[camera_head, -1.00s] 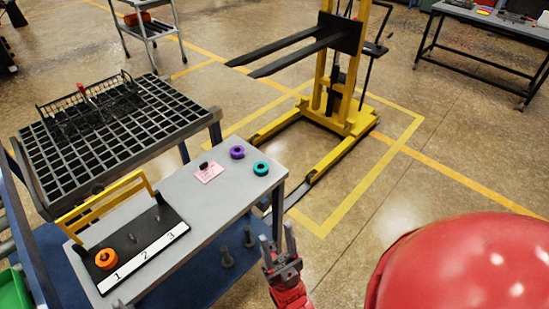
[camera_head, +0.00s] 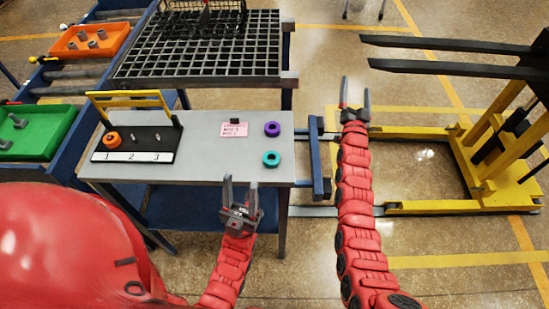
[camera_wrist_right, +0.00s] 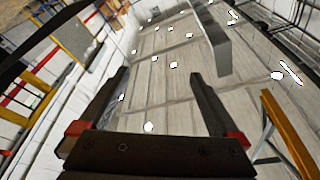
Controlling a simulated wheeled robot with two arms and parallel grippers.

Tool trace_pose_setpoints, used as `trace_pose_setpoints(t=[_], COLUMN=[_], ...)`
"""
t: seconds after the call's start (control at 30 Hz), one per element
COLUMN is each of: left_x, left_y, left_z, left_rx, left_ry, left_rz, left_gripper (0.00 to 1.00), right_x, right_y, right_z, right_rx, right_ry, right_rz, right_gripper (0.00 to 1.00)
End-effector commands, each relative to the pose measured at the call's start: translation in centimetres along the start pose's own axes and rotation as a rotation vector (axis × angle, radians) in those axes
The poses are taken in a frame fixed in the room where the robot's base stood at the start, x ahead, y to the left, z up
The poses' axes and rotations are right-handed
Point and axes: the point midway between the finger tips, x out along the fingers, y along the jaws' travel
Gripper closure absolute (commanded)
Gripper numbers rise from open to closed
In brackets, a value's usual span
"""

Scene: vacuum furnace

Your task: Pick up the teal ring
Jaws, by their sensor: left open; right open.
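The teal ring (camera_head: 271,159) lies flat on the right part of the grey cart top (camera_head: 205,165), in front of a purple ring (camera_head: 272,129). My left gripper (camera_head: 240,184) is open and empty at the front edge of the cart, a little left of and nearer than the teal ring. My right gripper (camera_head: 355,95) is open and empty, raised to the right of the cart and apart from it. In the right wrist view its open fingers (camera_wrist_right: 158,95) point at the ceiling and no ring shows.
A numbered board (camera_head: 138,143) holds an orange ring (camera_head: 112,139) and a yellow bar frame. A pink note (camera_head: 233,130) lies near the rings. A black grid rack (camera_head: 200,50) stands behind. The yellow forklift (camera_head: 480,150) stands right. Green (camera_head: 35,130) and orange (camera_head: 90,40) bins are left.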

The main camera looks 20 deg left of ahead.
Motion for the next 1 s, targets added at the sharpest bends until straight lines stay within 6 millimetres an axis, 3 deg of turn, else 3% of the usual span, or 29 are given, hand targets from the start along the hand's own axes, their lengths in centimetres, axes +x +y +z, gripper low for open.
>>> trace_pose_setpoints(t=[0.03, 0.1, 0.23, 0.37, 0.5, 0.7, 0.87, 1.0], left_x=[-0.1, -0.1, -0.2, -0.3, -0.5, -0.6, -0.5, 0.1], left_y=[0.0, 0.0, 0.0, 0.0, 0.0, 0.0, 0.0, 0.0], left_z=[0.0, 0.0, 0.1, 0.1, 0.1, 0.1, 0.1, 0.0], left_rx=[0.0, 0.0, 0.0, 0.0, 0.0, 0.0, 0.0, 0.0], left_ry=[0.0, 0.0, 0.0, 0.0, 0.0, 0.0, 0.0, 0.0], left_rz=[0.0, 0.0, 0.0, 0.0, 0.0, 0.0, 0.0, 0.0], left_gripper=[0.5, 0.5, 0.5, 0.5, 0.5, 0.5, 0.5, 0.5], right_x=[2.7, 5.0, 5.8, 2.4, -4.2, -12.6, -15.8, -16.9], right_y=[-2.5, -6.0, -13.2, -19.9, -24.2, -25.3, -25.3, -24.3], right_z=[1.8, 5.2, 10.1, 12.4, 11.3, 6.1, 3.0, 3.4], right_rx=[0.051, 0.112, 0.171, 0.145, 0.024, -0.184, -0.275, -0.295], right_ry=[-0.114, -0.307, -0.67, -1.026, -1.359, -1.639, -1.717, -1.736], right_rz=[-0.004, 0.005, 0.03, 0.089, 0.217, 0.456, 0.572, 0.605], right_gripper=[0.02, 0.02, 0.02, 0.02, 0.02, 0.02, 0.02, 0.02])
